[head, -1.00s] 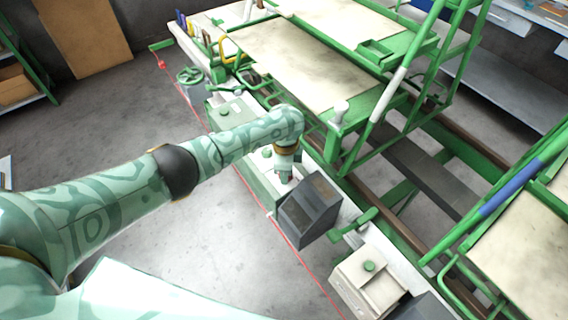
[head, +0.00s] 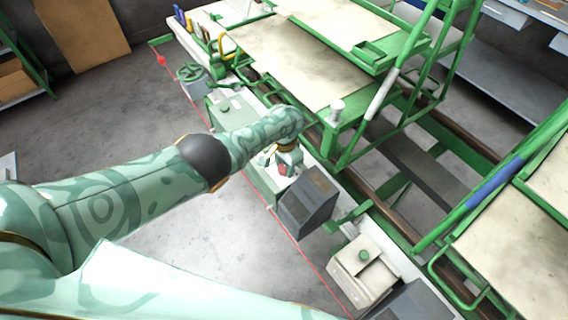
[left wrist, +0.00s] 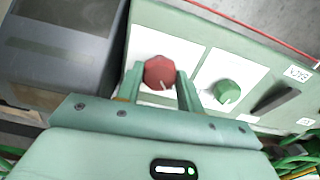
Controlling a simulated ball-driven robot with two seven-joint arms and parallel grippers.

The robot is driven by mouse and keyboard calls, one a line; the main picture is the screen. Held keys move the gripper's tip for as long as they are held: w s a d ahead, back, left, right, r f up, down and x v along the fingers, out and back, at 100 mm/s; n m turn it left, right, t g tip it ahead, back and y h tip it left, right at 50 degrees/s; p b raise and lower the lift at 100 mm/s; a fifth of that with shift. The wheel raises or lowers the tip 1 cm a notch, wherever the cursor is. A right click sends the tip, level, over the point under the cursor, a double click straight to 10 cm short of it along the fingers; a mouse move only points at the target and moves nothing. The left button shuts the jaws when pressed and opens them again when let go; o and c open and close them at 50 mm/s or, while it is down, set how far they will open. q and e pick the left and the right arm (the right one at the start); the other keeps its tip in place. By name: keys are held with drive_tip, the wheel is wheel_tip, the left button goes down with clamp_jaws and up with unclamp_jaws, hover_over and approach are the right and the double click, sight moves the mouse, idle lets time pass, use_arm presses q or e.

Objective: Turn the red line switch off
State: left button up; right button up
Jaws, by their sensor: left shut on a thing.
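In the head view the red knob (head: 282,169) shows small just below my left gripper (head: 285,165), on the box (head: 262,182). My right gripper is not in view.
A dark grey box (head: 308,198) stands close to my left gripper. A red line (head: 300,250) runs along the machine's front.

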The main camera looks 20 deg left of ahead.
sight(284, 167)
use_arm(q)
drive_tip(key=shift+d+n, duration=0.1)
drive_tip(key=shift+n, duration=0.2)
idle(0.4)
drive_tip(key=o, duration=1)
wheel_tip(284, 167, up, 16)
drive_tip(key=p, duration=1.3)
drive_tip(key=shift+r, duration=0.15)
